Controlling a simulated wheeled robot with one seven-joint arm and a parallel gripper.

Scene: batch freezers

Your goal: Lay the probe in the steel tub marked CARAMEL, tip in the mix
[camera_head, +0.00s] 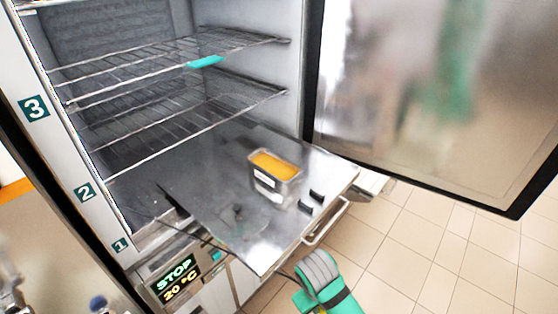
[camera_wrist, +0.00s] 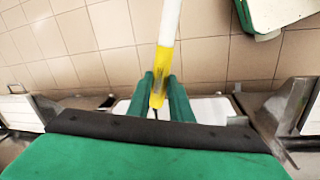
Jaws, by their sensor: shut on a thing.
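A small steel tub (camera_head: 284,190) with orange-yellow mix (camera_head: 274,165) stands on the pulled-out steel shelf of the open freezer. It has a white label on its front, too small to read. In the wrist view, my gripper (camera_wrist: 161,84) has its green fingers shut on the yellow part of the probe (camera_wrist: 164,65); a white part extends toward the top of the picture. The probe's tip cannot be made out. In the head view my green and grey arm end shows at the bottom, in front of the shelf and apart from the tub; the fingertips and probe are not clear there.
The steel shelf (camera_head: 235,232) has bare room left of and in front of the tub. Wire racks (camera_head: 150,80) are above, one with a teal clip (camera_head: 206,62). The open door (camera_head: 430,100) stands right.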

